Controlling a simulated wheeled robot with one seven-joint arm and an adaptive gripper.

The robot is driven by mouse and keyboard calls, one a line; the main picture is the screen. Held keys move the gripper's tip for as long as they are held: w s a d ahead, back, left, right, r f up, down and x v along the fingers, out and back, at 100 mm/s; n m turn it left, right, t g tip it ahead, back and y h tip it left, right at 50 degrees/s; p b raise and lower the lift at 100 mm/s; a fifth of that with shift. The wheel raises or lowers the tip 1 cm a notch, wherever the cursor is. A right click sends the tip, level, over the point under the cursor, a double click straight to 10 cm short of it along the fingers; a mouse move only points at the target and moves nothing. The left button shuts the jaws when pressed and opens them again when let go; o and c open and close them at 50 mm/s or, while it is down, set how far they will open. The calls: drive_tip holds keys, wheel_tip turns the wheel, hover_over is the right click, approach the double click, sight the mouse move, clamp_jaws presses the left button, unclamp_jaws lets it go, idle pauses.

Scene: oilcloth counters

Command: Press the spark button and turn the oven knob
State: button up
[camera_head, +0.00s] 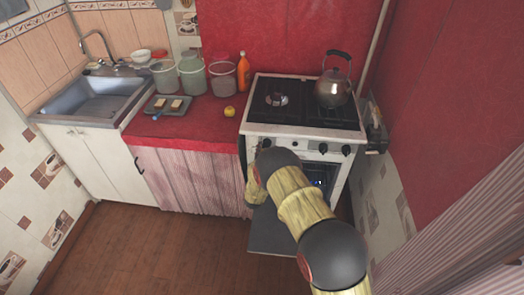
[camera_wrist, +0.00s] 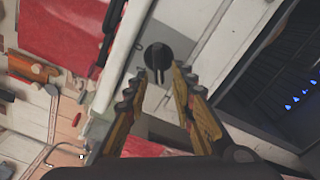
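In the wrist view a round black knob (camera_wrist: 158,56) sits on the white stove front panel. My gripper (camera_wrist: 160,72) is open, its two yellow-and-black fingers spread either side of the knob's near edge. I cannot tell whether they touch it. In the head view the white stove (camera_head: 300,133) stands by the right wall, with black knobs (camera_head: 346,150) along its front. My arm hides part of that front and the gripper's tips. The oven interior (camera_wrist: 275,85) is dark with small blue flames. The spark button cannot be made out clearly.
The grey oven door (camera_head: 270,232) hangs open below my arm. A metal kettle (camera_head: 332,88) stands on the right of the stovetop. Jars (camera_head: 222,78), an orange bottle (camera_head: 243,71) and a tray (camera_head: 168,106) are on the red counter. The wooden floor at left is clear.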

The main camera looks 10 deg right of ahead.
drive_tip(key=shift+s, duration=0.1)
drive_tip(key=v, duration=1.1)
drive_tip(key=shift+s, duration=0.35)
drive_tip(key=shift+a, duration=0.1)
idle(0.3)
